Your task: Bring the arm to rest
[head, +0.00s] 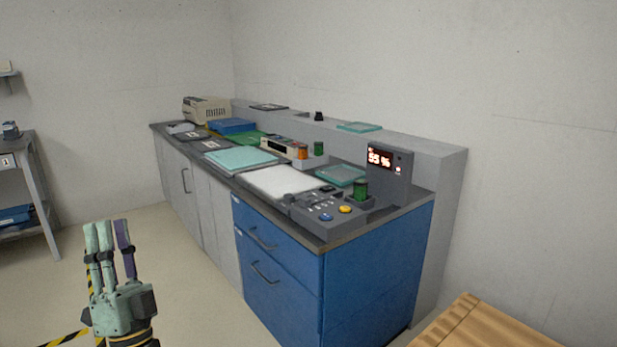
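My gripper (108,226) is at the lower left of the head view, in front of the open floor. It has pale green fingers and one purple finger, all pointing up. The fingers are straight and stand apart, with nothing between them. It touches nothing and is left of the counter (327,243), well clear of the blue drawers (268,258). Most of the arm behind it is out of the picture.
The counter holds trays, a button panel (328,210), a display reading 55 % (388,172) and green jars. A wooden surface (485,325) is at the lower right, a grey shelf cart (42,185) at the left. Yellow-black floor tape (66,338) runs near my gripper.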

